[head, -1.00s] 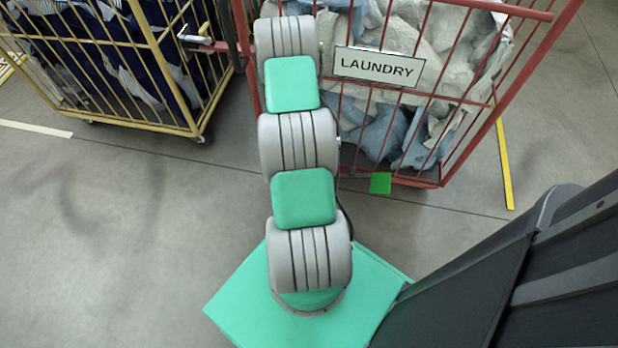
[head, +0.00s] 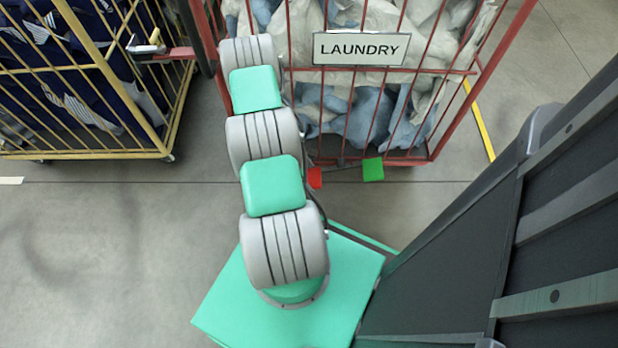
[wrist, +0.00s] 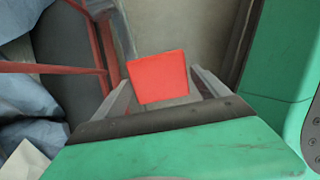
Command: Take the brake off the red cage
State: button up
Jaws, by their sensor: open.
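The red cage (head: 432,140) stands at the top of the head view with a LAUNDRY sign (head: 361,48) on its front. A green pedal (head: 373,169) and a red pedal (head: 315,178) sit low at its bottom edge, with the red one to the left, close beside my arm. In the wrist view a flat red pad (wrist: 158,77), which looks like the red pedal, shows between the fingers of my open gripper (wrist: 160,84). I cannot tell whether they touch it. My gripper is hidden in the head view.
A yellow cage (head: 85,155) with dark striped cloth stands to the left. A red bar (head: 170,54) with a pale-ended handle reaches towards it from the red cage. Pale and blue laundry (head: 345,115) fills the red cage. Grey floor (head: 100,240) is clear in front.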

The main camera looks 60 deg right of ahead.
jog(key=shift+s+f, duration=0.1)
jog(key=c, duration=1.8)
